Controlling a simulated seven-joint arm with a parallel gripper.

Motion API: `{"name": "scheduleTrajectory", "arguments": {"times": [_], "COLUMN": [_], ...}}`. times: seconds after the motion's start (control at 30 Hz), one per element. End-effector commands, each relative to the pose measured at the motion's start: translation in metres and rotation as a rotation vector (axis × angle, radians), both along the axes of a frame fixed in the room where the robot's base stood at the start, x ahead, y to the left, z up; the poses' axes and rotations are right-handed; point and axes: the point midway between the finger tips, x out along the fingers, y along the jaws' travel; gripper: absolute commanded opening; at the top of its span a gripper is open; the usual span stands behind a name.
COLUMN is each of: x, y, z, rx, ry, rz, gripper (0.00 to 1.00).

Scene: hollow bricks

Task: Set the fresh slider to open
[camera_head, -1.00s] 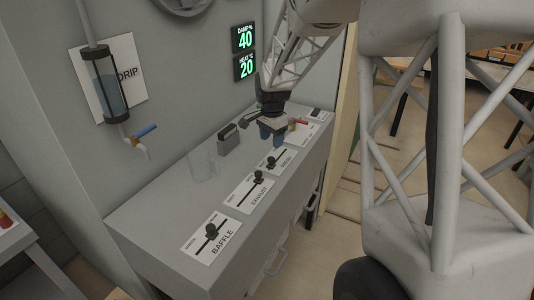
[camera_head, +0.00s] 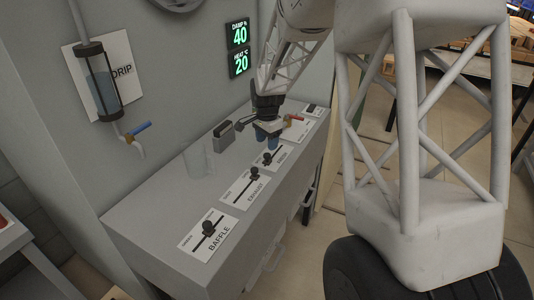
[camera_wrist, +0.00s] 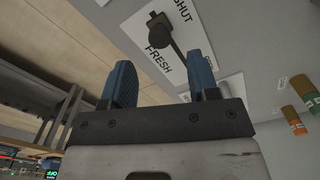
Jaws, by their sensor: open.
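The fresh slider is a dark knob (camera_wrist: 160,28) on a slot in a white plate (camera_wrist: 150,58) marked FRESH, seen in the wrist view. The knob sits at the slot's far end, near the word SHUT; the slot runs down and right from it. In the head view the slider's plate (camera_head: 280,153) lies on the grey bench just below my gripper (camera_head: 267,138). My gripper has two blue fingers, spread apart and empty in the wrist view (camera_wrist: 162,82). The knob appears beyond the fingertips, between them in the picture, and is not gripped.
The exhaust slider (camera_head: 254,174) and baffle slider (camera_head: 208,228) lie nearer on the bench (camera_head: 150,225). A clear glass vessel (camera_head: 197,160) and dark box (camera_head: 224,134) stand along the wall side. A red-handled item (camera_head: 294,117) is beyond my gripper.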

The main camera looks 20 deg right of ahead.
Motion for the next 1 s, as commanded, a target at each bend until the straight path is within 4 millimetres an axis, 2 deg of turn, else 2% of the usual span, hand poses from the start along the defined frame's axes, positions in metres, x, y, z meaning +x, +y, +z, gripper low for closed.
{"name": "scheduleTrajectory", "arguments": {"times": [0.2, 0.4, 0.87, 1.0], "x": [0.000, 0.000, 0.000, 0.000], "y": [0.000, 0.000, 0.000, 0.000], "z": [-0.028, -0.047, -0.055, -0.055], "rx": [0.000, 0.001, 0.000, 0.000], "ry": [0.002, 0.001, 0.000, 0.000], "rz": [0.000, 0.000, 0.000, 0.000], "gripper": [0.55, 0.55, 0.55, 0.33]}}
